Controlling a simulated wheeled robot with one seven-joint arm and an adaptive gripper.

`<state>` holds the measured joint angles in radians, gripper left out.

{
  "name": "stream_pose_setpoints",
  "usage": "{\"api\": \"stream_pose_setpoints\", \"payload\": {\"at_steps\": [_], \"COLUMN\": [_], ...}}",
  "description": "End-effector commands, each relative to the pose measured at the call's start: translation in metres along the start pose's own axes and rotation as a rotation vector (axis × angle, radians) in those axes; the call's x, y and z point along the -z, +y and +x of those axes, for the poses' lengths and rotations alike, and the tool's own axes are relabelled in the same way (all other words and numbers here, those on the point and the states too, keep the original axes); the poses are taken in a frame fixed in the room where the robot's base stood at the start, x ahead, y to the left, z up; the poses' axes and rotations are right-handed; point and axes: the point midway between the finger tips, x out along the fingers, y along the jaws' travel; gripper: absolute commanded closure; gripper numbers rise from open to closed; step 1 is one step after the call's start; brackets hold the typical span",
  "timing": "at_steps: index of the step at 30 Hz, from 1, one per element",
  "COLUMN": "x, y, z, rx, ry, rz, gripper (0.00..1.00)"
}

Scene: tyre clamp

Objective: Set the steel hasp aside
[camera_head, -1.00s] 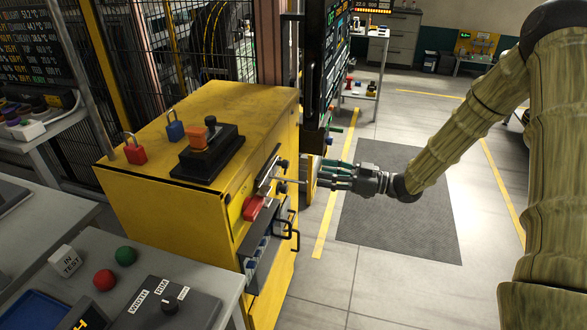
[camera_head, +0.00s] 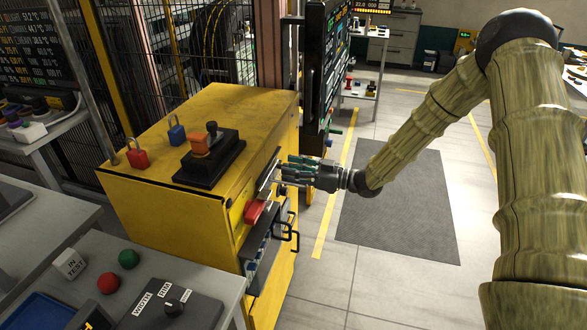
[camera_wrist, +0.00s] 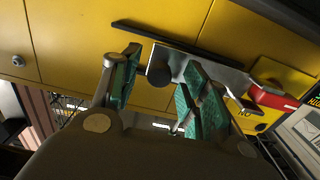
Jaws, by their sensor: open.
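On the front of the yellow cabinet (camera_head: 215,215) a narrow steel strip (camera_head: 266,172) lies above a red switch handle (camera_head: 254,211). In the wrist view it shows as a grey steel plate (camera_wrist: 207,72) with a round black knob (camera_wrist: 160,76) near one end. I cannot tell for certain which part is the hasp. My gripper (camera_head: 283,170) is open, with green finger pads, close in front of this steel part. In the wrist view the gripper (camera_wrist: 155,90) has the knob between its spread fingers. Contact cannot be made out. The fingers hide part of the plate.
Red (camera_head: 137,156) and blue (camera_head: 177,132) padlocks and a black control box (camera_head: 210,160) with an orange block stand on the cabinet top. Black handles (camera_head: 292,236) jut from its front. A tall screen (camera_head: 318,75) stands behind my gripper. Floor to the right is clear.

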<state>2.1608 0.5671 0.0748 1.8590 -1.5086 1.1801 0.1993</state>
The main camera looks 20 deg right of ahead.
Motion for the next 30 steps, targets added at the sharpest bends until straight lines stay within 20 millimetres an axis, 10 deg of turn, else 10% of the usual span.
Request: {"api": "stream_pose_setpoints", "payload": {"at_steps": [8, 16, 30], "x": [0.0, 0.0, -0.002], "y": [0.0, 0.0, 0.044], "z": [0.001, 0.001, 0.001], "rx": [0.0, -0.001, -0.002], "ry": [0.0, 0.0, -0.001], "rz": [0.0, 0.0, -0.004], "gripper": [0.55, 1.0, 1.0]}}
